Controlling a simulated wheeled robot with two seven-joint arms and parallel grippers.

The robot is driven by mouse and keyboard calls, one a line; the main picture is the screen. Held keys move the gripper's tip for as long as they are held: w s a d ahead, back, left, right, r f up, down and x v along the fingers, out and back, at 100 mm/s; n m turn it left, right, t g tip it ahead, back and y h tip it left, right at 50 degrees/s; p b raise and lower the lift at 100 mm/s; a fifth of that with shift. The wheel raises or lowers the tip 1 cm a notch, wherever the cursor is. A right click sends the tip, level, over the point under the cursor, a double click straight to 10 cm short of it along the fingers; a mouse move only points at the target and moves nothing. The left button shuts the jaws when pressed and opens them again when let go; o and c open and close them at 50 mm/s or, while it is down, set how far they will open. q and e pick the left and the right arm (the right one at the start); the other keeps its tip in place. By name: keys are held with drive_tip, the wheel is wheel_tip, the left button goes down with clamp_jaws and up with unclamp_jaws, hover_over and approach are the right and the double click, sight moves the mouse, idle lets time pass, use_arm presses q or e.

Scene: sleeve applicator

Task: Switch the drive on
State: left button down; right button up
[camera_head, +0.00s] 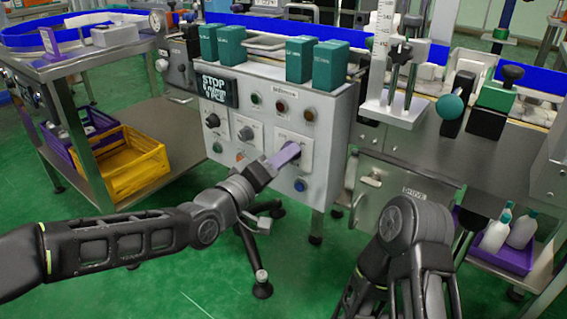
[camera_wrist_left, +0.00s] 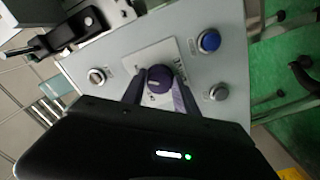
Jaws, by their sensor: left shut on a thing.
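The grey control panel (camera_head: 262,110) stands in the middle of the head view. A dark rotary knob (camera_wrist_left: 159,79) sits on a pale square plate (camera_wrist_left: 150,62) at its lower right; its white pointer mark shows in the left wrist view. My left gripper (camera_head: 291,152) reaches the panel from the front, and its purple fingers are closed on the knob, one on each side. The knob is mostly hidden by the fingers in the head view. The lettering on the plate is too small to read surely. My right arm shows at the lower right, but its gripper does not.
A blue button (camera_head: 300,185) sits just below the knob's plate, and two other knobs (camera_head: 212,120) (camera_head: 246,133) are to its left. Green boxes (camera_head: 299,60) stand on top of the panel. A trolley with a yellow crate (camera_head: 135,168) stands at left.

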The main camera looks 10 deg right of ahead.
use_arm(q)
drive_tip(key=shift+f+m+b, duration=0.1)
drive_tip(key=shift+m+b, duration=0.25)
drive_tip(key=shift+m, duration=0.65)
drive_tip(key=c, duration=0.9)
unclamp_jaws()
drive_tip(key=shift+c, duration=0.2)
drive_tip(key=shift+a, duration=0.1)
drive_tip(key=p+v, duration=0.3)
drive_tip(key=v, duration=0.4)
drive_tip(key=shift+s+a, duration=0.2)
drive_tip(key=shift+s, duration=0.05)
